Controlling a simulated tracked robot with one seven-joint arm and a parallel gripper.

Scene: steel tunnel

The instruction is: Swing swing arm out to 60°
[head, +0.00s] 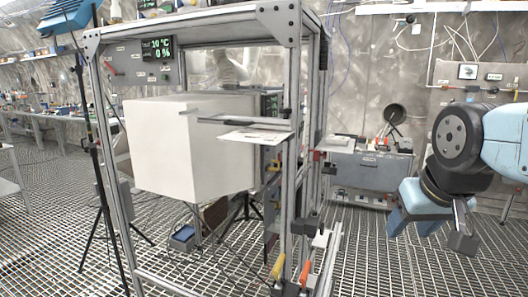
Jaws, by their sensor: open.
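A swing arm (235,118), a slim grey horizontal bar, reaches left from the right front post of the aluminium frame, in front of a large white box. A thin pale plate (255,136) sits just below the bar, near its post end. I cannot read the arm's angle. My gripper (412,224) hangs at the right of the head view, with light blue jaws pointing down. It is open and empty, well to the right of the frame and apart from the swing arm.
The aluminium frame (116,150) surrounds the white box (165,150) and carries a small display (157,48). Orange- and yellow-handled parts sit low on the right post. A grey cabinet (362,172) stands behind. Grating floor (385,265) is clear between frame and gripper.

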